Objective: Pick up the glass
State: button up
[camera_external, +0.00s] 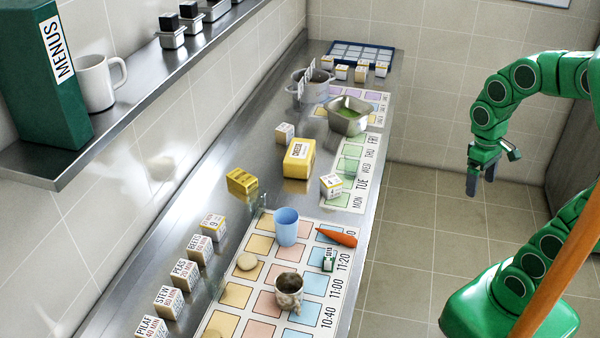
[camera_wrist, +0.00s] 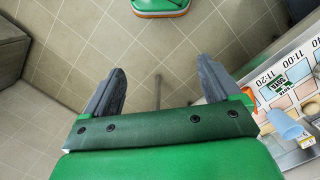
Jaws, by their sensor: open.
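The glass (camera_external: 286,226) is a light blue tumbler standing upright on the printed time chart (camera_external: 249,259) on the steel counter. In the wrist view the glass (camera_wrist: 285,123) shows near the right edge. My gripper (camera_external: 482,186) hangs over the floor to the right of the counter, well apart from the glass. In the wrist view my gripper (camera_wrist: 160,85) has its two grey fingers spread, with only floor between them.
An orange carrot (camera_external: 337,237) lies just right of the glass, with a small green-and-white box (camera_external: 328,260) near it. A mug (camera_external: 289,291) stands in front. A yellow block (camera_external: 242,184) and cheese box (camera_external: 299,158) lie behind. A shelf (camera_external: 130,100) overhangs the left.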

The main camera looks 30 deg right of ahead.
jog(key=w+a+r+n+t, duration=0.15)
jog(key=w+a+n, duration=0.25)
jog(key=w+a, duration=0.7)
jog(key=w+a+r+n+g, duration=0.15)
jog(key=w+a+n, duration=0.35)
jog(key=w+a, duration=0.65)
jog(key=w+a+f+n+t, duration=0.1)
jog(key=w+a+f+n, duration=0.2)
jog(key=a, duration=0.5)
jog(key=w+a+n+t, duration=0.1)
jog(key=w+a+n, duration=0.1)
jog(key=w+a, duration=0.5)
jog(key=n, duration=0.6)
send_over(215, 282)
jog(key=w+d, duration=0.9)
jog(key=d, duration=0.2)
notch_tip(215, 282, down, 8)
jog(key=s+a+f+n, duration=0.3)
jog(key=s+a+f, duration=0.25)
jog(key=a, duration=0.45)
jog(key=shift+s+a+f, duration=0.1)
jog(key=shift+s+f, duration=0.1)
jog(key=shift+f, duration=1.6)
jog(key=shift+s+a+f, duration=0.1)
jog(key=shift+s+f, duration=0.05)
jog(key=shift+f, duration=1.6)
